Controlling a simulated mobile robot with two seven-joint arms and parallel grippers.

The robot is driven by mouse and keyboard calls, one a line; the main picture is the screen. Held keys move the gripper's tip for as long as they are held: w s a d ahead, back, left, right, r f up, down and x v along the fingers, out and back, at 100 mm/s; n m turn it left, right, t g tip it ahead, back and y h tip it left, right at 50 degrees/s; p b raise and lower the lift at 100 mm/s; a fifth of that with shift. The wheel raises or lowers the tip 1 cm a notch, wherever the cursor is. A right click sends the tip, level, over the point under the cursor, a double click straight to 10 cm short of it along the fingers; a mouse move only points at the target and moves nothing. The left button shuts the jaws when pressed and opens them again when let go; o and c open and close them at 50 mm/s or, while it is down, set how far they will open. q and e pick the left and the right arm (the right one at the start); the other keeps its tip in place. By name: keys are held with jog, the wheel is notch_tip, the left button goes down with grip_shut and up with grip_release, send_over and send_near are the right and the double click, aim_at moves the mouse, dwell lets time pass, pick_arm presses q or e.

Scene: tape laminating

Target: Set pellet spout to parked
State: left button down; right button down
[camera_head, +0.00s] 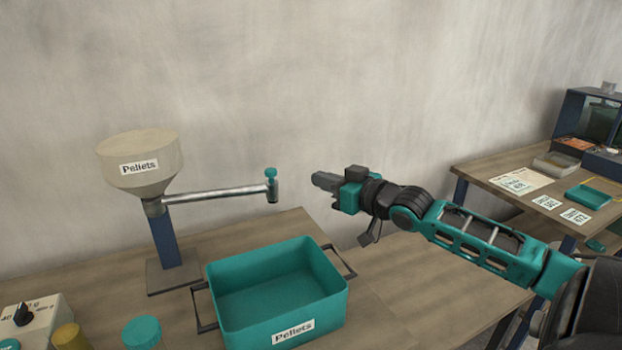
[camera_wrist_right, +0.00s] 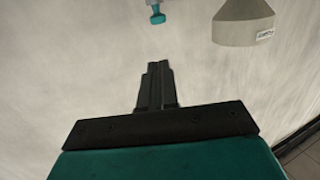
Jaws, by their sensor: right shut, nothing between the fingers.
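The pellet spout (camera_head: 215,193) is a silver horizontal tube that runs right from under the cream Pellets hopper (camera_head: 138,165). Its downturned end carries a teal knob (camera_head: 271,173) and stands above the back of the teal Pellets bin (camera_head: 285,329). My right gripper (camera_head: 318,181) is shut and empty, to the right of the spout end and apart from it. In the right wrist view the shut fingers (camera_wrist_right: 157,70) point toward the wall, with the teal knob (camera_wrist_right: 157,17) beyond the tips and the hopper (camera_wrist_right: 243,22) at upper right. My left gripper is not in view.
The hopper stands on a blue post (camera_head: 167,240) on the wooden table. The open bin has dark side handles (camera_head: 342,262). A dial box (camera_head: 30,315) and a teal-lidded jar (camera_head: 142,332) are at the front left. A second table (camera_head: 490,170) with cards stands at right.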

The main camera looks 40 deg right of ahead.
jog(key=s+f, duration=0.1)
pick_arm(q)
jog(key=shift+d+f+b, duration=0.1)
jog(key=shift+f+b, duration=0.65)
pick_arm(e)
send_near(275, 173)
jog(key=shift+g, duration=0.3)
jog(key=shift+w+a+f, duration=0.1)
jog(key=shift+w+a, duration=0.1)
jog(key=shift+w, duration=1.5)
jog(key=shift+w+a+f, duration=0.15)
jog(key=shift+w, duration=1.55)
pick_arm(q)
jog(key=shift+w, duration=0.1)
